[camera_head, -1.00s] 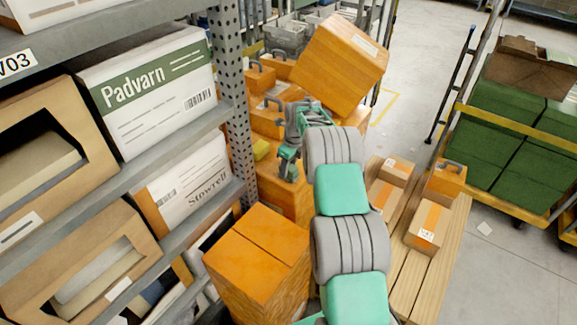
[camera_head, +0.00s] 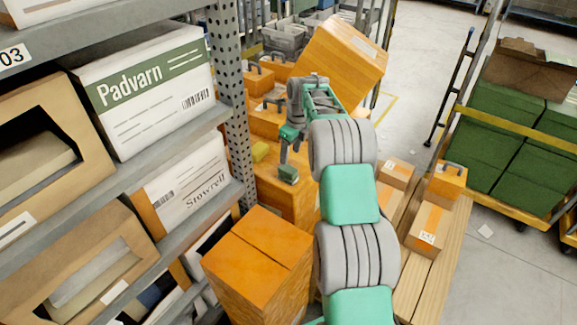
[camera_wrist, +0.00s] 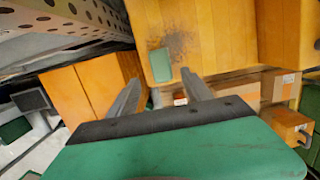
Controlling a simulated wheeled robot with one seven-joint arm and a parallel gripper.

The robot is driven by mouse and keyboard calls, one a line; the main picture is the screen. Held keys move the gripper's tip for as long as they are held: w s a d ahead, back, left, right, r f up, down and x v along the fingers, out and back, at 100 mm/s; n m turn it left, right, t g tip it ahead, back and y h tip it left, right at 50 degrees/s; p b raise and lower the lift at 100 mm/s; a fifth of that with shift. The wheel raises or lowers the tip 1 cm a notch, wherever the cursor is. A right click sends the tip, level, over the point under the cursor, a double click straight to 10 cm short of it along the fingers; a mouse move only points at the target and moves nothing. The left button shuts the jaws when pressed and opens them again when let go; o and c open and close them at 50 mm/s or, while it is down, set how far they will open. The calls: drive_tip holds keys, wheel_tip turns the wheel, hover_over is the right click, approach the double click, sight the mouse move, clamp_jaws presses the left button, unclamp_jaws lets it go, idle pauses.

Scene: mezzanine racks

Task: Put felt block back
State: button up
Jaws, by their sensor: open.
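The felt block, a small green block (camera_head: 288,174), lies on the orange surface (camera_head: 300,203) beyond the rack post. My gripper (camera_head: 291,153) is open, close above and behind the block in the head view. In the wrist view, the block (camera_wrist: 161,61) lies just past the two open fingertips (camera_wrist: 162,79), roughly in line with the gap between them. Nothing shows between the fingers. A dark smudge (camera_wrist: 181,42) marks the orange surface beside the block.
The perforated rack post (camera_head: 232,100) is close on the left. Small cartons (camera_head: 427,226) lie on planks to the right.

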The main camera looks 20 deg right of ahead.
drive_tip(key=s+a+r+n+t, duration=0.1)
drive_tip(key=s+a+r+n, duration=0.9)
drive_tip(key=s+r+n, duration=0.35)
drive_tip(key=s+a+f+n, duration=0.1)
drive_tip(key=s+a+n, duration=0.1)
drive_tip(key=s+n, duration=0.6)
drive_tip(key=s+a+f+n+t+h, duration=0.1)
drive_tip(key=s+a+n, duration=0.2)
drive_tip(key=s+n, duration=0.5)
drive_tip(key=s, duration=0.4)
drive_tip(key=shift+f, duration=0.35)
